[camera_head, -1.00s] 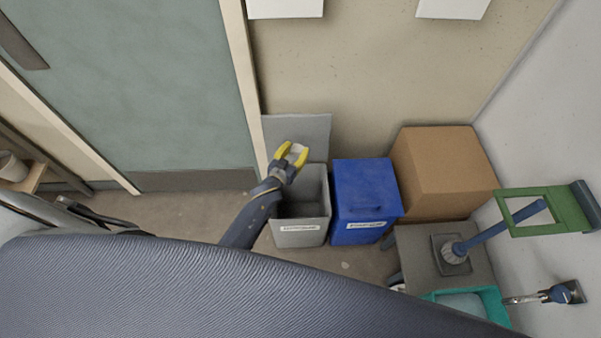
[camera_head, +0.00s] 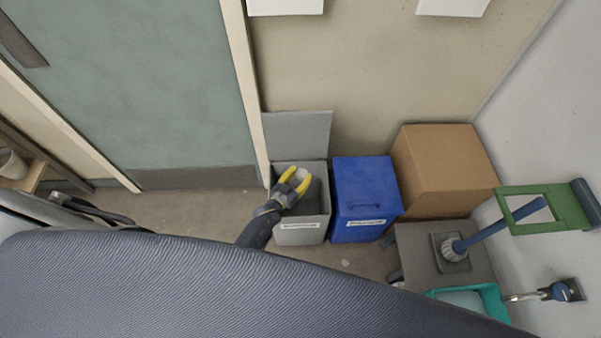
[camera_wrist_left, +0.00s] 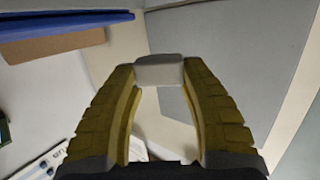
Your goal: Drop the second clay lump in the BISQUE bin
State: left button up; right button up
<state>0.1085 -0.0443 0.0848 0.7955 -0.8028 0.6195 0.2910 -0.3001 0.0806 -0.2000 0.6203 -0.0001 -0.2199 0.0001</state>
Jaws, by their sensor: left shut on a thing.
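My left gripper (camera_head: 293,182) has yellow fingers and is over the open mouth of a grey bin (camera_head: 301,234). It is shut on a pale grey clay lump (camera_head: 301,175). In the left wrist view the lump (camera_wrist_left: 158,70) sits between the fingertips (camera_wrist_left: 160,82). The grey bin has a label on its front, too small to read, and its lid (camera_head: 302,132) stands raised against the wall. A blue bin (camera_head: 365,195) with a shut lid and a white label stands right beside it. My right gripper is not in view.
A cardboard box (camera_head: 445,170) stands right of the blue bin. A grey stand (camera_head: 420,255) with a brush (camera_head: 490,230) and a teal tray (camera_head: 490,300) are at the lower right.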

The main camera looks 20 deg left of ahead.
aim_at(300, 176)
pick_arm(q)
jog(key=shift+f, duration=0.85)
jog(key=shift+f, duration=0.1)
jog(key=o, duration=1.3)
jog(key=shift+c, duration=0.2)
jog(key=shift+r, duration=5)
jog(key=shift+s, duration=0.1)
